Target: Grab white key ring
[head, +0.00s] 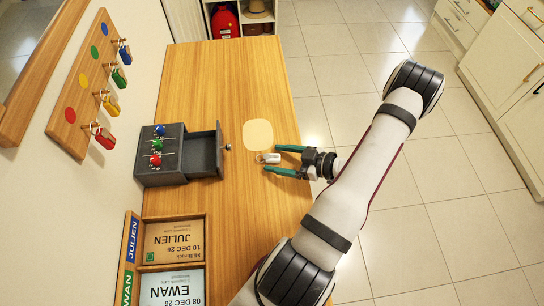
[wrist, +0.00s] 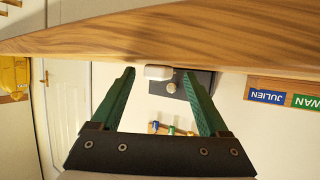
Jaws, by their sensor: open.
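The white key ring (head: 273,157) lies on the wooden table near its right edge, with its small metal ring toward the left. In the wrist view, its white tag (wrist: 158,71) shows as a small block between the fingertips, partly against the grey drawer unit. My gripper (head: 271,159) is open, its two green fingers on either side of the white tag and pointing left. In the wrist view, both fingers (wrist: 158,75) stand apart with a gap to the tag. I cannot tell whether the fingers touch the table.
A grey drawer unit (head: 160,174) has its drawer (head: 204,155) pulled out, empty. A pale round-cornered mat (head: 258,134) lies just beyond the key ring. Coloured key rings hang on a wall board (head: 85,85). Letter trays (head: 209,256) stand at the near left. The far table is clear.

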